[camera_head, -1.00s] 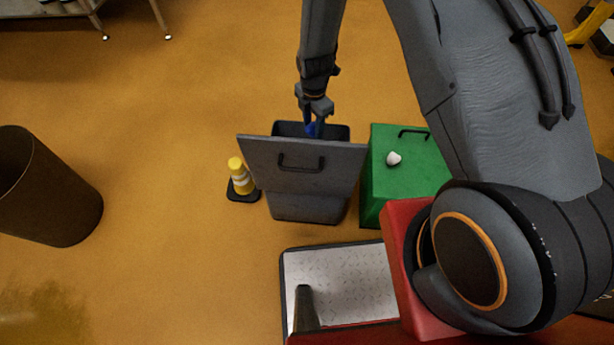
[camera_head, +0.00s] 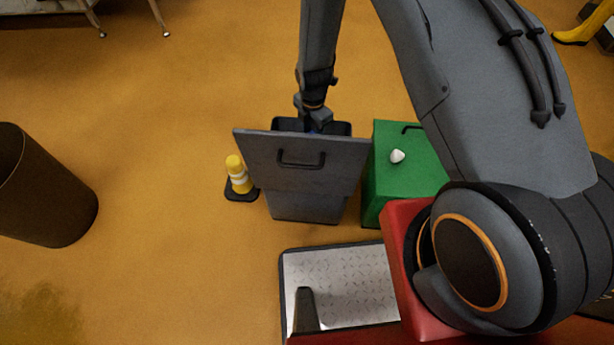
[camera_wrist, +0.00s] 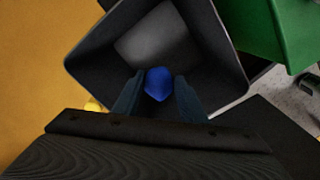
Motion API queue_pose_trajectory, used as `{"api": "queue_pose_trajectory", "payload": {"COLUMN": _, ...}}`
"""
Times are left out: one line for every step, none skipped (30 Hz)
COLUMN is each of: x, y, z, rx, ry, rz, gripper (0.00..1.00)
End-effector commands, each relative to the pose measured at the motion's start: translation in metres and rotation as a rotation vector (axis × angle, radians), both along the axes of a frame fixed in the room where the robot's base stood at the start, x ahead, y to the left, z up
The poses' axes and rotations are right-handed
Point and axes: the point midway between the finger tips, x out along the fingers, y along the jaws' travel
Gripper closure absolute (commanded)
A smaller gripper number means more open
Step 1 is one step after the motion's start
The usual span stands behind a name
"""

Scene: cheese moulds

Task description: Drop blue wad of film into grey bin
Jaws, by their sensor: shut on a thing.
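The grey bin (camera_head: 300,205) stands on the floor with its lid (camera_head: 300,175) raised on the near side. The blue wad of film (camera_wrist: 159,83) shows in the wrist view between the fingers of my gripper (camera_wrist: 158,97), which is shut on it. The wad is over the bin's open mouth, with the bin's inner walls (camera_wrist: 215,65) around it in that view. In the head view my gripper (camera_head: 318,126) is at the bin's opening behind the lid, and its fingertips and most of the wad are hidden.
A green bin (camera_head: 385,180) with a small white object (camera_head: 397,156) on its lid stands close on the right. A yellow and white post (camera_head: 238,176) stands on the left. A dark round bin (camera_head: 45,190) is at the far left. Open floor lies between.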

Motion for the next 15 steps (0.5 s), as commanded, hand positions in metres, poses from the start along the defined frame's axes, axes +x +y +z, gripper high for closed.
{"api": "queue_pose_trajectory", "payload": {"x": 0.0000, "y": 0.0000, "z": 0.0004, "rx": 0.000, "ry": 0.000, "rz": 0.000, "gripper": 0.82}}
{"api": "queue_pose_trajectory", "payload": {"x": 0.0000, "y": 0.0000, "z": 0.0004, "rx": 0.000, "ry": 0.000, "rz": 0.000, "gripper": 0.82}}
{"api": "queue_pose_trajectory", "payload": {"x": 0.0000, "y": 0.0000, "z": 0.0004, "rx": 0.000, "ry": 0.000, "rz": 0.000, "gripper": 0.57}}
{"api": "queue_pose_trajectory", "payload": {"x": 0.0000, "y": 0.0000, "z": 0.0004, "rx": 0.000, "ry": 0.000, "rz": 0.000, "gripper": 0.52}}
{"api": "queue_pose_trajectory", "payload": {"x": 0.0000, "y": 0.0000, "z": 0.0004, "rx": 0.000, "ry": 0.000, "rz": 0.000, "gripper": 0.47}}
{"api": "queue_pose_trajectory", "payload": {"x": -0.0001, "y": -0.0001, "z": 0.0004, "rx": 0.000, "ry": 0.000, "rz": 0.000, "gripper": 0.40}}
{"api": "queue_pose_trajectory", "payload": {"x": -0.0001, "y": -0.0001, "z": 0.0004, "rx": 0.000, "ry": 0.000, "rz": 0.000, "gripper": 0.40}}
{"api": "queue_pose_trajectory", "payload": {"x": -0.0001, "y": -0.0001, "z": 0.0004, "rx": 0.000, "ry": 0.000, "rz": 0.000, "gripper": 0.40}}
{"api": "queue_pose_trajectory", "payload": {"x": -0.0001, "y": -0.0001, "z": 0.0004, "rx": 0.000, "ry": 0.000, "rz": 0.000, "gripper": 0.40}}
{"api": "queue_pose_trajectory", "payload": {"x": -0.0001, "y": -0.0001, "z": 0.0004, "rx": 0.000, "ry": 0.000, "rz": 0.000, "gripper": 0.40}}
{"api": "queue_pose_trajectory", "payload": {"x": -0.0001, "y": -0.0001, "z": 0.0004, "rx": 0.000, "ry": 0.000, "rz": 0.000, "gripper": 0.40}}
{"api": "queue_pose_trajectory", "payload": {"x": -0.0001, "y": -0.0001, "z": 0.0004, "rx": 0.000, "ry": 0.000, "rz": 0.000, "gripper": 0.40}}
{"api": "queue_pose_trajectory", "payload": {"x": -0.0001, "y": -0.0001, "z": 0.0004, "rx": 0.000, "ry": 0.000, "rz": 0.000, "gripper": 0.40}}
{"api": "queue_pose_trajectory", "payload": {"x": -0.0001, "y": -0.0001, "z": 0.0006, "rx": 0.000, "ry": 0.000, "rz": 0.000, "gripper": 0.40}}
{"api": "queue_pose_trajectory", "payload": {"x": 0.0000, "y": 0.0000, "z": 0.0015, "rx": 0.000, "ry": 0.000, "rz": 0.000, "gripper": 0.40}}
